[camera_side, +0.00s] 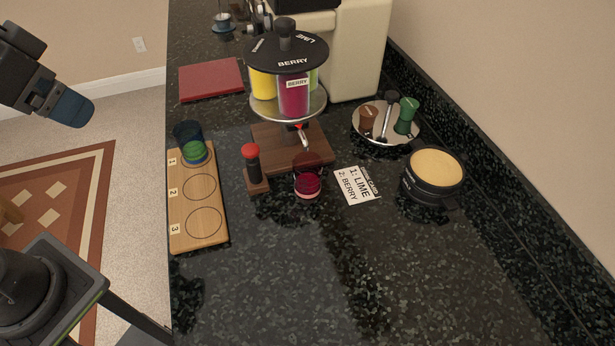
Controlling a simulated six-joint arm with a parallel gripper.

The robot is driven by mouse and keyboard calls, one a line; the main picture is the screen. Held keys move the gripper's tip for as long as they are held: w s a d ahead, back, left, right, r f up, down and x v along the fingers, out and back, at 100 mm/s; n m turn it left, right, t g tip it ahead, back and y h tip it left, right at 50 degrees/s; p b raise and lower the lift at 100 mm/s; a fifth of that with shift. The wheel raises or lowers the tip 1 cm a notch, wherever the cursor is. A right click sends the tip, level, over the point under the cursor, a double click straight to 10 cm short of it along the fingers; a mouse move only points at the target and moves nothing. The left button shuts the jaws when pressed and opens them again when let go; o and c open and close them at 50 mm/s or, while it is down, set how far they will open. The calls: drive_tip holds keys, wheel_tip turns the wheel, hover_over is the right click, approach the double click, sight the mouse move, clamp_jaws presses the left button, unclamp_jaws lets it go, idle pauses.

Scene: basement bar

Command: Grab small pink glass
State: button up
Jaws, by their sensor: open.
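The small pink glass (307,184) stands on the dark counter just in front of the dispenser's wooden base, below the spout. It has red-pink liquid in it, and its upper part is clear and hard to make out against the base. My gripper (77,110) is at the upper left, over the floor side of the counter edge, with a dark blue end pointing down to the right. It is open, far from the glass and touching nothing; its separate fingers are hard to make out.
A dispenser (287,60) with yellow, berry and green tanks stands behind the glass. A red-topped lever (251,160) is left of it. A numbered wooden board (180,225) holds a blue glass (187,135) with green liquid at spot 1. An order card (357,185) lies right. The front counter is clear.

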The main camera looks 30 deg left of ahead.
drive_tip(key=w+d+m+t+y, duration=0.1)
drive_tip(key=w+d+m+y, duration=0.15)
drive_tip(key=w+m, duration=0.65)
drive_tip(key=m+t+h, duration=0.3)
drive_tip(key=m+t, duration=0.4)
drive_tip(key=m, duration=1.9)
hover_over(300, 175)
drive_tip(key=s, duration=0.5)
wheel_tip(300, 175, down, 18)
drive_tip(key=shift+f, duration=0.2)
drive_tip(key=shift+w+f, duration=0.2)
drive_tip(key=shift+f, duration=0.1)
drive_tip(key=x, duration=0.7)
